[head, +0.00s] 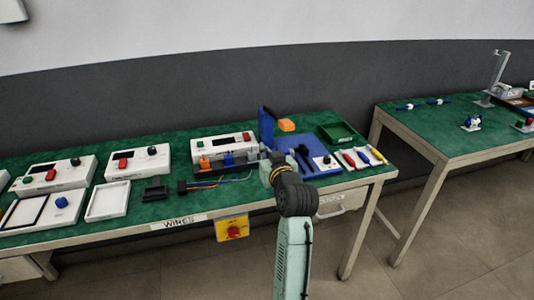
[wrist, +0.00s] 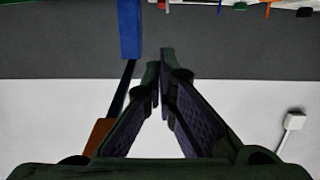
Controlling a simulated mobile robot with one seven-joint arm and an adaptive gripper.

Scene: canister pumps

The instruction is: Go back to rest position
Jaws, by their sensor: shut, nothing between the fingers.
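My gripper (wrist: 160,70) shows in the wrist view with its two dark fingers drawn together at the tips and nothing between them. In the head view my arm rises from the bottom and ends over the front of the green workbench (head: 150,208), close to a white device with a red switch. The fingers are hard to make out there against the things behind them. In the wrist view a blue upright part (wrist: 130,30) stands left of the fingers, with an orange piece (wrist: 99,135) lower down. Wall fills most of that view.
A blue stand (head: 266,127), a white device (head: 222,147), a green tray (head: 338,132) and several small tools (head: 362,157) surround my gripper on the bench. Wires (head: 222,181) lie to its left. A yellow panel with a red button (head: 232,230) hangs at the front edge. A second table (head: 440,128) stands right.

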